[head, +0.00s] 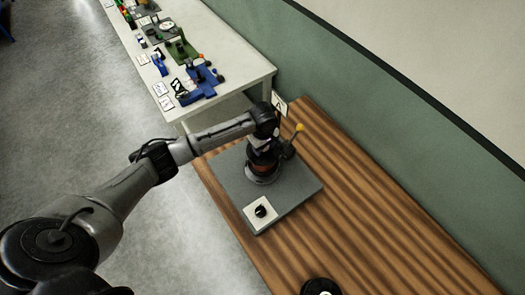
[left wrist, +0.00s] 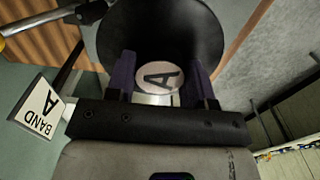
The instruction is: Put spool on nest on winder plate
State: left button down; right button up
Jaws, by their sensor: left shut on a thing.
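My left gripper (head: 263,160) is over the back part of the grey winder plate (head: 302,190), pointing down. In the left wrist view its two purple fingers (left wrist: 161,85) are shut on the spool (left wrist: 165,32), which has a wide black flange and a round white label with a black A. In the head view the gripper hides most of the spool. A pale round rim shows just under it at the plate, but I cannot tell whether the spool touches the nest there. My right gripper is not in view.
A yellow-tipped lever (head: 299,128) stands close to the gripper. A black knob (head: 260,211) on a pale square is at the plate's front. A BAND A card (left wrist: 38,108) stands behind. The wooden bench (head: 370,235) is clear to the right, except a black round thing (head: 320,287).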

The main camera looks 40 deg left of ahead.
pick_arm(q)
jog(key=shift+a+f, duration=0.1)
jog(key=shift+f, duration=1.85)
jog(key=shift+c, duration=2.4)
grip_release()
jog(key=shift+f, duration=0.2)
